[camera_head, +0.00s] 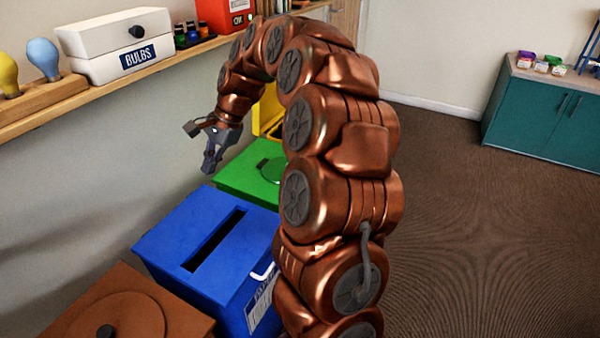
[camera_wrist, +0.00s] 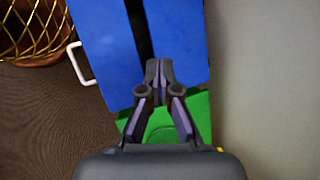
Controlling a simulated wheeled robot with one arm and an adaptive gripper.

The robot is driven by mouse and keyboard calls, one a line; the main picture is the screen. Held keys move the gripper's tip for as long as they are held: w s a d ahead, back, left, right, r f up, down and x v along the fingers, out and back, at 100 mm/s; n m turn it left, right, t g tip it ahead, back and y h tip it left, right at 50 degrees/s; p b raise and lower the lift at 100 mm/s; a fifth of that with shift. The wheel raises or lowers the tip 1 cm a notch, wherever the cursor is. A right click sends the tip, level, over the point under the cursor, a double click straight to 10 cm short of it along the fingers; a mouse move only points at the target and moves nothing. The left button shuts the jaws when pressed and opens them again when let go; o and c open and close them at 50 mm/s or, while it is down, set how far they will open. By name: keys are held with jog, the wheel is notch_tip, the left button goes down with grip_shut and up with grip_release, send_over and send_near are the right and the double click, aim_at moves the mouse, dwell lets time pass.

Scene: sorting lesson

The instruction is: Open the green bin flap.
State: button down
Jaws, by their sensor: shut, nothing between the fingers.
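The green bin (camera_head: 235,182) stands between the blue bin and the yellow bin, partly hidden by my arm. A round green flap (camera_head: 268,170) with a dark edge shows on its top; whether it is raised cannot be told. In the wrist view the green bin (camera_wrist: 202,112) lies below and behind my fingers, which hide part of its top. My gripper (camera_head: 210,168) is shut and empty, pointing down, above and to the left of the green bin's top in the head view. In the wrist view the fingertips (camera_wrist: 158,66) overlap the blue bin's near end.
The blue bin (camera_head: 185,222) with a dark slot and white handle stands in front. A brown bin (camera_head: 180,312) is nearer, and a yellow bin (camera_head: 262,118) is behind. A wall shelf (camera_head: 110,95) runs along the left.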

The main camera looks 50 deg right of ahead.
jog(key=w+d+f+m+t+b, duration=0.1)
jog(key=w+d+f+m, duration=0.25)
jog(key=d, duration=0.65)
jog(key=w+d+f+m+t+b, duration=0.1)
jog(key=w+d+f+m+b, duration=0.1)
jog(key=d+f+m, duration=0.5)
jog(key=s+d+f+m+t+h+b, duration=0.1)
jog(key=s+d+f+m+h, duration=0.15)
jog(key=d, duration=0.75)
jog(key=s+d+f+m+h+b, duration=0.1)
jog(key=s+d+f+m, duration=0.25)
jog(key=d, duration=0.75)
jog(key=shift+n, duration=0.45)
jog(key=x, duration=1)
jog(key=shift+w+a, duration=0.2)
jog(key=shift+w, duration=0.3)
